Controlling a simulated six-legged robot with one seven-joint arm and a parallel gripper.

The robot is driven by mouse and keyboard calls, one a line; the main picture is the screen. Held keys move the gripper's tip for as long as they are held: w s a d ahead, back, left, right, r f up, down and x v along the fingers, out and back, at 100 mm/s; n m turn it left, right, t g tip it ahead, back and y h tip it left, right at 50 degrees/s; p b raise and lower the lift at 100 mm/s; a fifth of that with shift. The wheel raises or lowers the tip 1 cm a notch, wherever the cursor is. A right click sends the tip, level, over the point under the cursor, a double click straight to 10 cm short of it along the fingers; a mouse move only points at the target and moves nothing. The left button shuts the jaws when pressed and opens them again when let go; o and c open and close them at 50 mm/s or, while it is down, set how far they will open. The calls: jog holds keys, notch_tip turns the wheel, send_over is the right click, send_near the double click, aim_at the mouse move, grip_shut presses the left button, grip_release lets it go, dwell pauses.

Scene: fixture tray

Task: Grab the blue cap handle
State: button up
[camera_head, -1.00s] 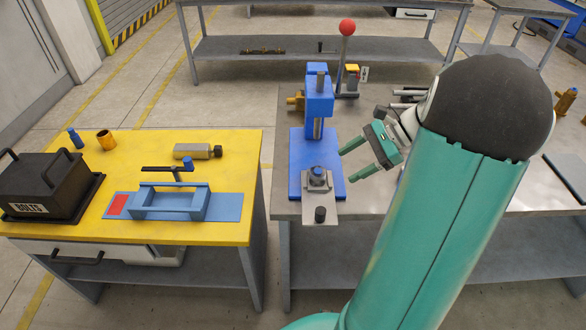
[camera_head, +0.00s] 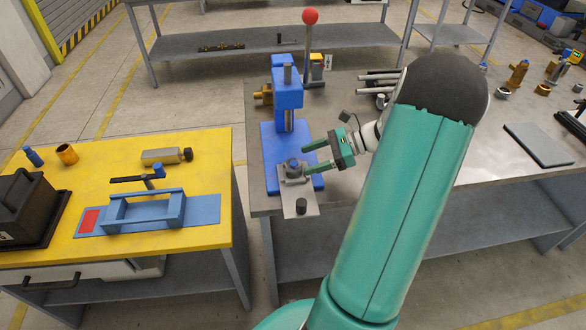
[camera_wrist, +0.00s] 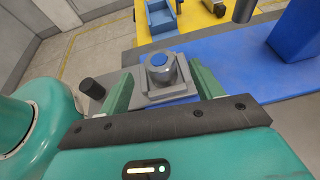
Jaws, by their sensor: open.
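The blue cap (camera_head: 294,162) tops a grey round part on a metal fixture plate (camera_head: 300,205), at the front of a blue press base (camera_head: 270,150). In the wrist view the blue cap (camera_wrist: 159,59) stands upright between my two green fingers. My gripper (camera_head: 313,158) is open, just right of the cap in the head view, with its fingers pointing left at it. I see no clear contact between the fingers and the cap. Another small blue cap (camera_head: 158,170) tops a dark-handled item on the yellow table.
The blue press column (camera_head: 287,95) rises behind the fixture. A dark knob (camera_head: 301,206) stands on the plate's front end. A red-ball lever (camera_head: 310,17) stands behind the press. The yellow table (camera_head: 200,225) is left across a gap.

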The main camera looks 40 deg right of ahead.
aim_at(293, 163)
jog(key=x, duration=0.5)
jog(key=shift+w+a, duration=0.15)
jog(key=shift+a, duration=0.1)
jog(key=shift+c, duration=0.3)
jog(key=c, duration=1.1)
jog(key=shift+r, duration=0.2)
